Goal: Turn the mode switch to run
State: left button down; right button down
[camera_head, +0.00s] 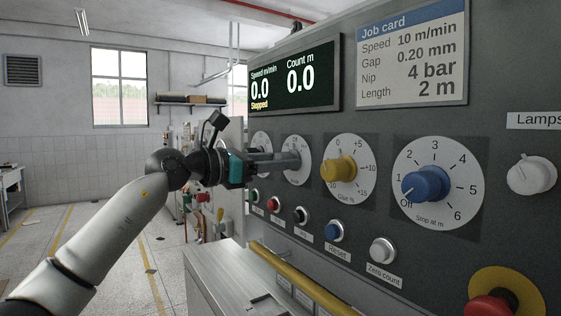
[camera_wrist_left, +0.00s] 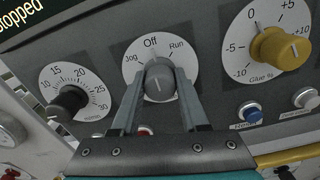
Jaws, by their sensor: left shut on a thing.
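The mode switch is a grey knob (camera_wrist_left: 160,82) on a white dial (camera_wrist_left: 182,58) marked Jog, Off and Run, seen in the left wrist view. Off is at the top, Jog at the left and Run at the right. A thin pale line shows on the knob, but I cannot tell exactly which mark it points at. My left gripper (camera_wrist_left: 161,76) is shut on the knob, one finger on each side. In the head view my left gripper (camera_head: 293,161) reaches the panel from the left, and its fingers hide the knob. My right gripper is in neither view.
A black-pointer dial (camera_wrist_left: 70,100) is left of the switch; a yellow Glue knob (camera_head: 338,169) and blue Stop knob (camera_head: 427,184) are right. Several push buttons (camera_head: 301,215) lie below. A yellow rail (camera_head: 300,281) runs along the front. The display (camera_head: 294,80) reads Stopped.

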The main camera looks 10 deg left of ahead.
pick_arm(q)
jog(key=shift+m, duration=0.3)
jog(key=m+b, duration=0.1)
jog(key=m, duration=0.3)
jog(key=shift+b, duration=0.4)
jog(key=shift+m+b, duration=0.55)
jog(key=shift+m, duration=1.65)
jog(key=shift+c, duration=2.1)
grip_release()
jog(key=shift+s, duration=0.1)
